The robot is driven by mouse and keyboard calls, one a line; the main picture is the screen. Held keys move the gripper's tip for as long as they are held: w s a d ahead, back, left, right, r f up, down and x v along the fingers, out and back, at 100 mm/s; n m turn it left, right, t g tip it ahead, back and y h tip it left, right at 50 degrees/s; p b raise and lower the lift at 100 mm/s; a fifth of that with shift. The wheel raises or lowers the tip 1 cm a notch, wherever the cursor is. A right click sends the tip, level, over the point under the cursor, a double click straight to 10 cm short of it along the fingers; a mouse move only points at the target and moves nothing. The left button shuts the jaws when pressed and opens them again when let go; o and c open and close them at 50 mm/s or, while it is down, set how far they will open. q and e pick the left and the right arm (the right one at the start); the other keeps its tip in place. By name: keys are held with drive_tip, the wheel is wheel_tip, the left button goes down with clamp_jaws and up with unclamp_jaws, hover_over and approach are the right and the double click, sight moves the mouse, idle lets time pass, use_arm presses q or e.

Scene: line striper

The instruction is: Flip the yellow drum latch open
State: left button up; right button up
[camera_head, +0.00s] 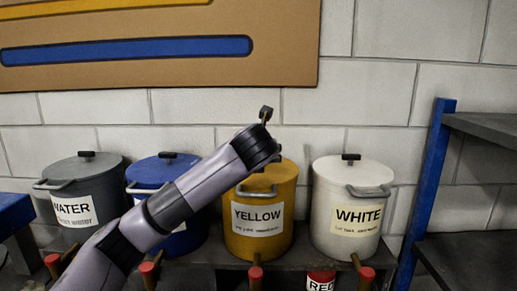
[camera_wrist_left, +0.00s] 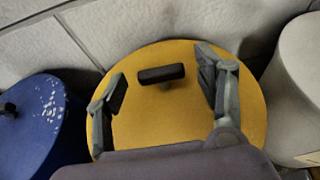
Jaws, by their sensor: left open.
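The yellow drum (camera_head: 262,224) stands on a dark shelf, with a white YELLOW label and a grey handle near its front rim. Its round lid (camera_wrist_left: 160,118) fills the middle of the wrist view, with a black bar-shaped grip (camera_wrist_left: 161,74) on top. My left gripper (camera_wrist_left: 161,66) is open and empty over the lid, its two fingers on either side of the black grip, apart from it. A red-tipped lever (camera_head: 256,273) sits below the yellow drum. My right gripper is not in view.
A white drum (camera_head: 345,225) stands close on the right; a blue drum (camera_head: 150,172) and a grey WATER drum (camera_head: 85,175) stand on the left. A blue-posted rack (camera_head: 422,195) is at right. A block wall (camera_head: 370,100) is close behind.

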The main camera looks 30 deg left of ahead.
use_arm(q)
drive_tip(key=shift+w+a+f, duration=0.1)
drive_tip(key=shift+w, duration=0.1)
drive_tip(key=shift+c, duration=0.5)
drive_tip(key=c, duration=1.1)
